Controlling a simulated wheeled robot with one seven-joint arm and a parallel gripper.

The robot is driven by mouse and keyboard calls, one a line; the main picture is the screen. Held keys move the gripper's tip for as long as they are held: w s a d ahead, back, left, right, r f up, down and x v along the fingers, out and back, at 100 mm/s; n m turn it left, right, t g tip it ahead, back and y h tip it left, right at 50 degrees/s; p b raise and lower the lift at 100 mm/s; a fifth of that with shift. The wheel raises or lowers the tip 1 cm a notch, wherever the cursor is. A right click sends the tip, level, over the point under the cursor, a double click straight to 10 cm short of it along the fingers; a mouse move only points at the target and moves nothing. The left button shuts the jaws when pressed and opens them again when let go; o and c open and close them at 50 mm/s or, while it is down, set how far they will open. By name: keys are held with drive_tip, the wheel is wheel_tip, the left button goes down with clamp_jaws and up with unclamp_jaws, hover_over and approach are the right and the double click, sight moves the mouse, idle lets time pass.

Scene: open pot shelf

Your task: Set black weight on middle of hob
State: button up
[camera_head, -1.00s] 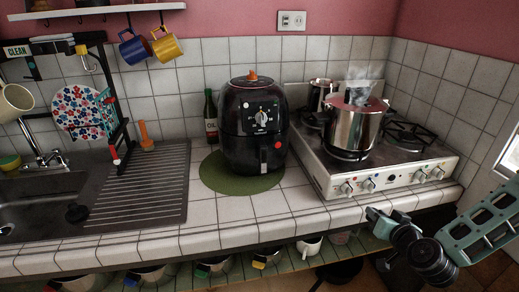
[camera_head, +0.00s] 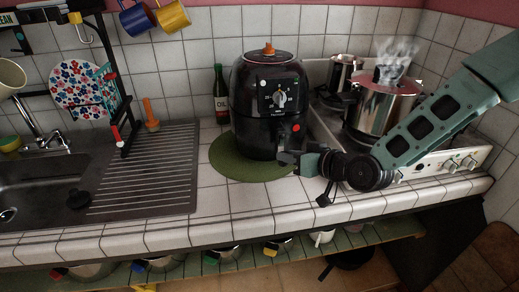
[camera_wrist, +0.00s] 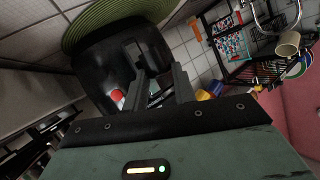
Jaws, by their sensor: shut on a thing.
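My gripper (camera_head: 290,158) reaches left in front of the black air fryer, its tips near the fryer's lower front. In the wrist view, my gripper (camera_wrist: 160,72) has its two grey fingers apart around a small dark thing. The hob (camera_head: 450,162) stands at the right of the counter, partly hidden by my arm. A steaming steel pot with a dark red lid (camera_head: 385,105) stands on it, and a smaller steel pot (camera_head: 343,72) behind.
The air fryer (camera_head: 268,100) stands on a round green mat (camera_head: 228,163) close to my gripper. An oil bottle (camera_head: 220,95) is left of it. The sink (camera_head: 40,185) and ribbed drainer (camera_head: 160,175) are at the left. Tiled counter before the mat is clear.

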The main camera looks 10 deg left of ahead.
sight(282, 192)
drive_tip(key=shift+a+f, duration=0.2)
drive_tip(key=shift+a, duration=0.55)
drive_tip(key=shift+f+p, duration=1.15)
drive_tip(key=shift+f, duration=3.4)
drive_tip(key=shift+f, duration=0.2)
drive_tip(key=o, duration=1)
drive_tip(key=shift+r, duration=0.1)
